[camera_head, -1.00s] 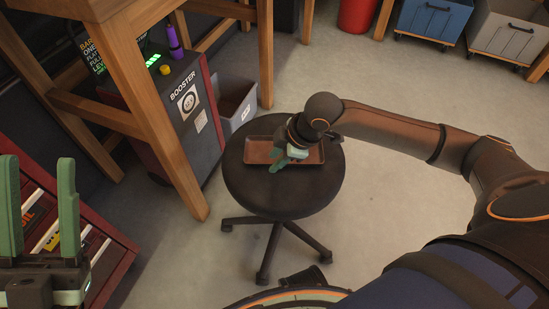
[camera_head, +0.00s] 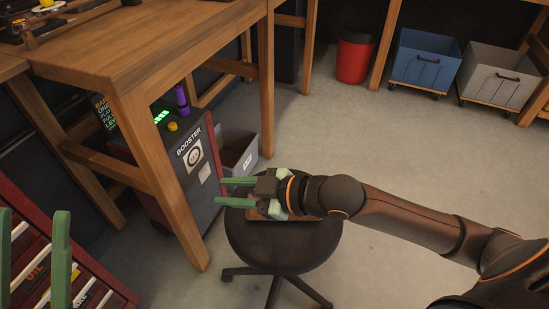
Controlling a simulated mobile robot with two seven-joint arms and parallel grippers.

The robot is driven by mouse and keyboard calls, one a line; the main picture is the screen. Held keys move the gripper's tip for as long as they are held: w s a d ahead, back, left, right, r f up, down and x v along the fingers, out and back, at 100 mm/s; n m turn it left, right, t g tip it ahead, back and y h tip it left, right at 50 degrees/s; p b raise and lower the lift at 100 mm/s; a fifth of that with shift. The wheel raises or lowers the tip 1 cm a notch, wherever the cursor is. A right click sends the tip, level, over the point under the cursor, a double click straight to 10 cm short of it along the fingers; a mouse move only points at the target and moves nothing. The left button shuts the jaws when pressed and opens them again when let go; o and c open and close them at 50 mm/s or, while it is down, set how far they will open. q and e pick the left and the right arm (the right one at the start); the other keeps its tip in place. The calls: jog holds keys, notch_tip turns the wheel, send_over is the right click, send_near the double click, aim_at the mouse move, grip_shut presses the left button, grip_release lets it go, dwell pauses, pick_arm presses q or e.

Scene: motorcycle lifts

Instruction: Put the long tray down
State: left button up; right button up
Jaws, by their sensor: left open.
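The long tray (camera_head: 259,215) is a shallow brown tray lying on the round black stool (camera_head: 283,248). Most of it is hidden behind my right gripper and wrist. My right gripper (camera_head: 228,191) has its two green fingers spread and pointing left, with nothing between them. It is in front of the tray in this view, apparently above it; the exact gap cannot be told. My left gripper (camera_head: 32,228) is at the lower left edge, its green fingers upright, apart and empty, far from the tray.
A wooden table (camera_head: 135,55) stands at the left, with a dark booster box (camera_head: 193,160) beneath. A grey bin (camera_head: 238,158) stands behind the stool. A red drawer cabinet (camera_head: 85,275) is at lower left. A red bin (camera_head: 353,60) and blue cart (camera_head: 424,60) stand at the back. Floor to the right is clear.

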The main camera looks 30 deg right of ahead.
jog(key=s+d+r+t+y, duration=0.1)
jog(key=s+r+t+y, duration=0.2)
jog(key=s+r+t, duration=0.3)
jog(key=s+d+r+t+y, duration=0.2)
jog(key=s+r+t, duration=0.3)
jog(key=r, duration=0.8)
jog(key=shift+s+t+y, duration=0.4)
jog(key=shift+t, duration=0.2)
jog(key=shift+a, duration=0.1)
